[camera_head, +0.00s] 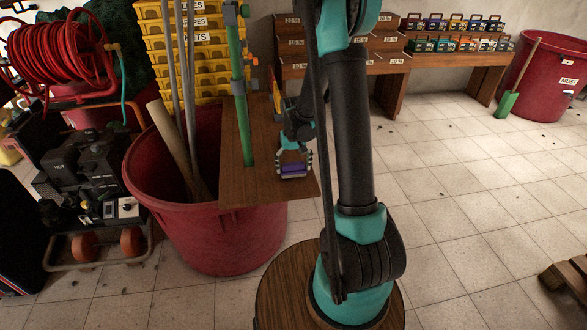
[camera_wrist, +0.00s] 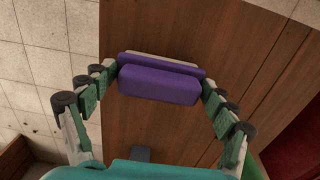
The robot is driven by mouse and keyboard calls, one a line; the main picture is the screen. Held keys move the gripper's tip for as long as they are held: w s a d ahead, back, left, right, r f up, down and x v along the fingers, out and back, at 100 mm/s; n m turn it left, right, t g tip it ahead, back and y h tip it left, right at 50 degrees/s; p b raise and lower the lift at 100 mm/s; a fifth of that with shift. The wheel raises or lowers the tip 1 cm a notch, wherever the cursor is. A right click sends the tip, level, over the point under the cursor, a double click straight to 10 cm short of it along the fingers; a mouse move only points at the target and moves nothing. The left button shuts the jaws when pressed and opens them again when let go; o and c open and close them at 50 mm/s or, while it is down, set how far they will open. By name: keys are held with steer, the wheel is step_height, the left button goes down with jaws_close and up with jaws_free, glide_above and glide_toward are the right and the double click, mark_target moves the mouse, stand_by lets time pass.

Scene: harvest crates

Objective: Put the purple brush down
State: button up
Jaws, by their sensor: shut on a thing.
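The purple brush (camera_wrist: 158,84) is a purple block with a pale strip along its far side in the wrist view. My gripper (camera_wrist: 160,82) is shut on it, with one green-padded finger at each end. In the head view my gripper (camera_head: 294,166) and the purple brush (camera_head: 293,170) are over the front right part of a brown wooden board (camera_head: 240,185). The board lies across a large red tub. I cannot tell whether the brush touches the board or hangs just above it.
A green post (camera_head: 240,100) stands on the board left of my gripper. The red tub (camera_head: 225,240) holds poles and a roll. Yellow crates (camera_head: 200,40) and wooden bins (camera_head: 290,58) are behind. Tiled floor lies open to the right.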

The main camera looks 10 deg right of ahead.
mark_target(294, 164)
steer(key=shift+f, duration=0.3)
steer(key=o, duration=0.9)
steer(key=shift+f, duration=0.15)
step_height(294, 164, up, 12)
steer(key=shift+f, duration=0.2)
steer(key=shift+s+r, duration=0.2)
steer(key=shift+r, duration=0.2)
steer(key=s+d+t, duration=0.1)
steer(key=s, duration=0.6)
steer(key=s+d+f+t, duration=0.1)
steer(key=s, duration=0.6)
steer(key=s+d+f+t, duration=0.1)
steer(key=s+d+t, duration=0.1)
steer(key=s, duration=0.5)
steer(key=shift+s+f, duration=0.15)
steer(key=shift+s, duration=0.2)
